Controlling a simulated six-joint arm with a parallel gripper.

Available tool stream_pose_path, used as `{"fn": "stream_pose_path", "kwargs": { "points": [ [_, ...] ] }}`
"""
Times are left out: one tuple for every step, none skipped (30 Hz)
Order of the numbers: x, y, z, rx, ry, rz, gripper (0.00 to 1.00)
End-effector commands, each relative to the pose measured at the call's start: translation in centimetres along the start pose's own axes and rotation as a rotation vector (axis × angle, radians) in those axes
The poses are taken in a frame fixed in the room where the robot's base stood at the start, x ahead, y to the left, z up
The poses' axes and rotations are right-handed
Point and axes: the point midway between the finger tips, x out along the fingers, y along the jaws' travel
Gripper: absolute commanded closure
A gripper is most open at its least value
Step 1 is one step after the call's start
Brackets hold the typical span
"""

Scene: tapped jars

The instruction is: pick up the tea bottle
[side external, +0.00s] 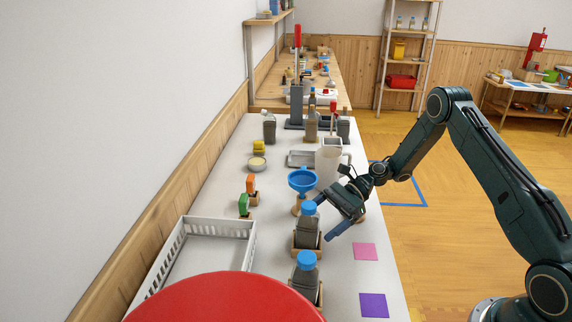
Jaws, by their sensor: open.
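Two grey bottles with blue caps stand upright in wooden holders near the front of the white table: one nearer the middle (307,232) and one closer to the camera (304,278). No label is readable, so I cannot tell which bottle is the tea bottle. My gripper (325,219) is open, with its fingers spread just right of the middle bottle's cap. Nothing shows between the fingers, and I cannot tell whether one touches the cap. Other dark grey bottles stand farther back, at the left (269,128), middle (311,126) and right (343,128).
A blue funnel (302,181) stands just behind the middle bottle. A white jug (328,165) is behind my gripper. A white basket (247,240) lies at left, and a red round thing (225,300) blocks the front. Pink (364,251) and purple (373,305) squares lie at right.

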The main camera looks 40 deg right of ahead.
Motion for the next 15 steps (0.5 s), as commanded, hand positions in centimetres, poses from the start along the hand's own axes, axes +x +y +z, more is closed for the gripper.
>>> {"fn": "stream_pose_path", "kwargs": {
  "points": [
    [0.5,0.0,0.0,0.0,-0.001,0.002,0.12],
    [0.9,0.0,0.1,0.0,-0.001,0.003,0.12],
    [1.3,0.0,0.1,0.0,-0.001,0.004,0.12],
    [1.7,0.0,0.1,0.0,-0.001,0.004,0.12],
    [2.0,0.0,0.1,0.0,-0.001,0.003,0.12],
    [2.5,0.0,0.1,0.0,0.0,0.004,0.12],
    [2.9,0.0,0.1,0.001,0.0,0.004,0.12],
    [3.2,0.0,0.1,0.001,0.0,0.004,0.12],
    [3.6,0.0,0.1,0.001,0.0,0.003,0.12],
    [3.9,0.0,0.1,0.001,0.0,0.003,0.12],
    [4.1,0.0,0.1,0.001,0.0,0.003,0.12],
    [4.3,0.0,0.1,0.001,0.0,0.003,0.12],
    [4.4,0.0,0.1,0.001,0.0,0.003,0.12],
    [4.5,0.0,0.1,0.001,0.0,0.002,0.12],
    [4.5,0.0,0.1,0.001,0.0,0.001,0.12]
  ]
}}
